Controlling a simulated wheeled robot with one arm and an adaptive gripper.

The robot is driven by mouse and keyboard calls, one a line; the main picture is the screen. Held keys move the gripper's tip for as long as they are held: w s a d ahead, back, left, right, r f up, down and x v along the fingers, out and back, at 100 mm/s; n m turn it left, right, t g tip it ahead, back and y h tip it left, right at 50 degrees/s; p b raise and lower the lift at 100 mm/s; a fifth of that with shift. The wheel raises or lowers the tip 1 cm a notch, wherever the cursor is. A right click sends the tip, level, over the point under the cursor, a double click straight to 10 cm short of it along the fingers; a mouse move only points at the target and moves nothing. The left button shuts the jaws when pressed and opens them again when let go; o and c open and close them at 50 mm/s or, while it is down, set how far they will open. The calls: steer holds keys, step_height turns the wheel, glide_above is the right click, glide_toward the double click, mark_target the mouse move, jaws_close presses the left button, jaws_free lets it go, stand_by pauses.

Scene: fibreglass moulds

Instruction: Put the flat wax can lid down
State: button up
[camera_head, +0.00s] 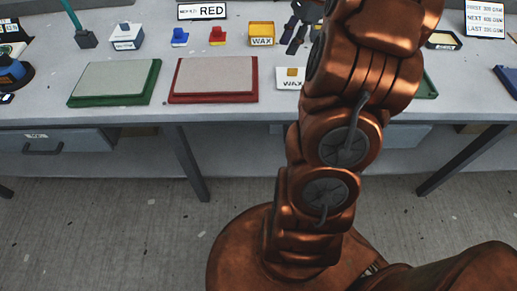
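A yellow can labelled WAX (262,35) stands at the back of the bench, left of my arm. A white piece marked WAX (290,79) lies nearer the front edge, with a small tan-yellow square (292,72) on it. I cannot tell whether that square is the lid. My gripper (294,42) is dark and partly hidden by my copper-coloured arm. It is over the back of the bench, just right of the yellow can. I cannot make out its opening or anything held in it.
A green-edged mould (115,83) and a red-edged mould (214,80) lie on the bench (200,112). A dark yellow-lined tray (443,40) is at right.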

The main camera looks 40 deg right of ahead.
steer(key=s+a+n+g, duration=0.1)
steer(key=s+a+n, duration=0.1)
steer(key=a+n, duration=0.35)
steer(key=s+a+n+g+h, duration=0.1)
steer(key=s+a+n, duration=0.15)
steer(key=a, duration=0.65)
steer(key=s+a+n+g, duration=0.1)
steer(key=s+a+n, duration=0.15)
steer(key=a, duration=0.45)
steer(key=s+a+f+n+h, duration=0.1)
steer(key=s+a+f+n, duration=0.1)
steer(key=s+n, duration=0.3)
steer(key=s+a+f+n+h, duration=0.1)
steer(key=s+a+n, duration=0.4)
steer(key=s, duration=0.5)
steer(key=shift+s+a+f+n+g+h, duration=0.2)
steer(key=shift+s+f+n+g+h, duration=0.1)
steer(key=shift+f+n, duration=0.5)
